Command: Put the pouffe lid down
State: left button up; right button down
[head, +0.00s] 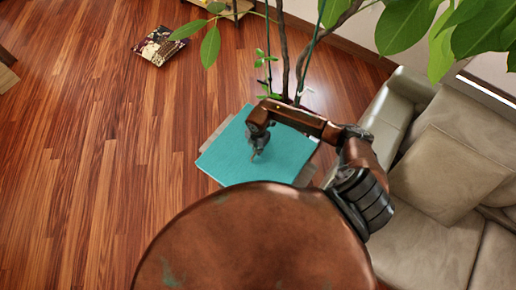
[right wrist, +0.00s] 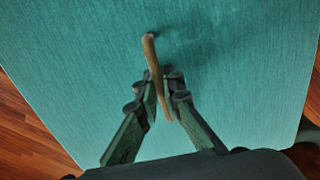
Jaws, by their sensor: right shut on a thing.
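The pouffe lid (head: 225,160) is a flat teal square in the middle of the head view. It fills most of the right wrist view (right wrist: 230,60). A thin tan handle (right wrist: 151,55) rises from its top. My right gripper (head: 257,150) is over the lid, and its fingers (right wrist: 165,88) are shut on this handle. Brownish-grey corners of what looks like the pouffe body (head: 306,174) stick out from under the lid, turned a little against it. I cannot tell whether the lid touches the body. My left gripper is not in view.
A beige sofa (head: 440,180) stands close on the right. A potted plant with thin stems (head: 283,60) and large leaves (head: 405,25) rises behind the lid. A patterned book or magazine (head: 160,46) lies on the wood floor (head: 80,150), which is clear on the left.

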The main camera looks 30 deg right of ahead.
jog(key=shift+w, duration=0.1)
jog(key=c, duration=2.1)
grip_release()
notch_tip(320, 180, up, 12)
jog(key=shift+r, duration=0.1)
